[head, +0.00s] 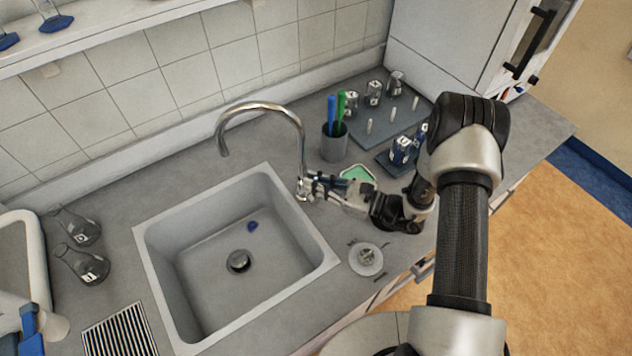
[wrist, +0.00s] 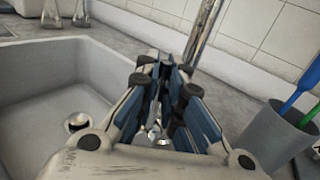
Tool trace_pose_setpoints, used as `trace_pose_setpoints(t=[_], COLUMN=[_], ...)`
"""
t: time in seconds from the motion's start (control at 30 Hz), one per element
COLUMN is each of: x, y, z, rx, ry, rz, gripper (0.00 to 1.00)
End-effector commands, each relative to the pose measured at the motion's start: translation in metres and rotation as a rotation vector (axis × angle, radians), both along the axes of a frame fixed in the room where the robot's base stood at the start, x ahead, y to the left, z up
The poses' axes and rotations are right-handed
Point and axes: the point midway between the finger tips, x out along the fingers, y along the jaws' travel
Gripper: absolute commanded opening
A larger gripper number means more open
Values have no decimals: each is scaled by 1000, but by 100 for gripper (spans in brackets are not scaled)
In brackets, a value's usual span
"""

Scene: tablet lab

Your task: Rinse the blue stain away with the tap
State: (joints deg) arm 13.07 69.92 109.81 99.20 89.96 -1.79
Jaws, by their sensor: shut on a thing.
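In the wrist view the fingers (wrist: 164,75) close in front of the tap column (wrist: 203,28). The stain cannot be made out there.
A grey cup (head: 334,148) with a blue and a green pen stands right of the tap. A green-topped dish (head: 357,174) lies behind my gripper. Flasks (head: 83,264) stand left of the sink. A rack of small jars (head: 385,128) is at the back right.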

Motion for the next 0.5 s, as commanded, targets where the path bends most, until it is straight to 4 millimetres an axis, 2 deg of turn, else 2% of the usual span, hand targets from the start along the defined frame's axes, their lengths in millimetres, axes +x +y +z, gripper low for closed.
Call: trace_pose_setpoints(t=[0.27, 0.5], x=[0, -7], y=[1, 10], z=[0, 0], rx=[-6, -121], ry=[-3, -81], rz=[0, 1], gripper=[0, 0])
